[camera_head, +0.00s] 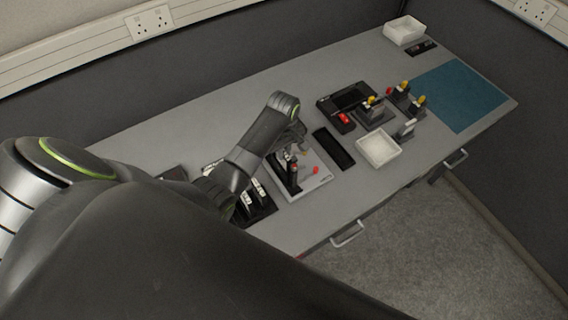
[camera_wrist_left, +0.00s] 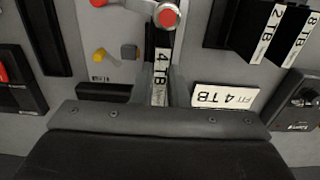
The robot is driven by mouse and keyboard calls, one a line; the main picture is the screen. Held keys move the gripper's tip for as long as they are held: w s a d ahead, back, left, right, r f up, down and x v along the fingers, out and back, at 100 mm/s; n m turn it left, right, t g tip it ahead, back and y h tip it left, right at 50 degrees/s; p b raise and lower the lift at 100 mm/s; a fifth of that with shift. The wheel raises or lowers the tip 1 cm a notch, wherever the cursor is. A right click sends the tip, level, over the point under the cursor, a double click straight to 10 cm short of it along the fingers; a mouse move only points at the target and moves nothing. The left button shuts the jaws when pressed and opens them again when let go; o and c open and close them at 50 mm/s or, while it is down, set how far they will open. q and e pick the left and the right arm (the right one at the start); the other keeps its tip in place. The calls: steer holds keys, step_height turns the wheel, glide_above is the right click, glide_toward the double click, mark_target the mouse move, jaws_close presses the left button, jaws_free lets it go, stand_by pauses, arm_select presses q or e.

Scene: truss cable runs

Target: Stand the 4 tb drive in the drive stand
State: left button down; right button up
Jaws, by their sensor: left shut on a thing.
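The 4 TB drive (camera_wrist_left: 162,66) is a dark, narrow block with a white label, seen between my left fingers in the left wrist view. My left gripper (camera_wrist_left: 163,88) is shut on it. In the head view this gripper (camera_head: 294,150) is over a light grey base plate (camera_head: 308,186) with red-knobbed parts. A white "FIT 4 TB" label (camera_wrist_left: 225,96) lies beside the right finger. A dark rack (camera_head: 262,212) holds drives with white labels, among them the 2 TB (camera_wrist_left: 270,35) and 8 TB (camera_wrist_left: 300,42) drives. I cannot tell whether the held drive is seated. My right gripper is not seen.
A long black tray (camera_head: 333,148), a white tray (camera_head: 378,150) and a dark device (camera_head: 347,98) are right of the plate. Yellow-topped items (camera_head: 403,86) stand farther right. A blue mat (camera_head: 460,95) is clear at the far end.

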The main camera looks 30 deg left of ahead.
arm_select(q)
steer(key=shift+r, duration=3.4)
